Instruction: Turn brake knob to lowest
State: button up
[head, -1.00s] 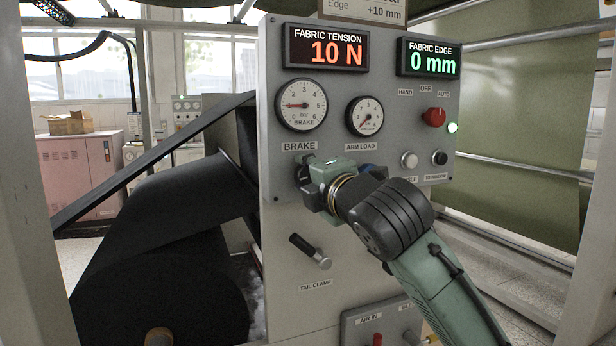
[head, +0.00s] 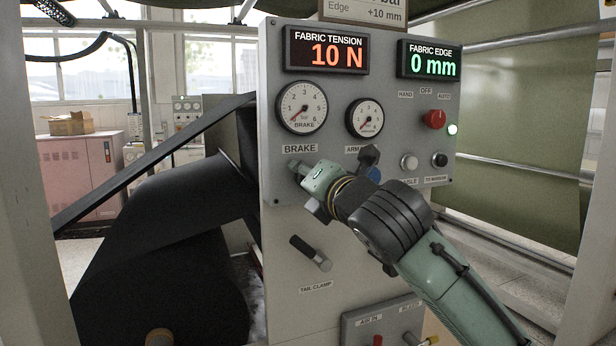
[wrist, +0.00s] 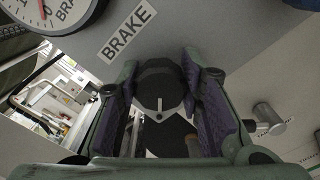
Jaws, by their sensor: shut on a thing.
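The brake knob (wrist: 158,88) is dark, with a pale pointer mark, and sits between my gripper's purple-padded fingers in the wrist view. My gripper (wrist: 160,85) is shut on it. In the head view my gripper (head: 308,175) is at the panel just below the BRAKE label (head: 299,149) and hides most of the knob. The brake gauge (head: 302,106) above has its red needle pointing to the lower left, at about 0. The gauge also shows partly at the top left of the wrist view (wrist: 62,20).
The tail clamp lever (head: 310,252) sticks out below my gripper. The tension display (head: 326,49) reads 10 N.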

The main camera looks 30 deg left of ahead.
dwell(0.3)
jog(key=o, duration=1.2)
jog(key=v, duration=1.2)
jog(key=shift+s, duration=0.1)
jog(key=shift+a, duration=0.1)
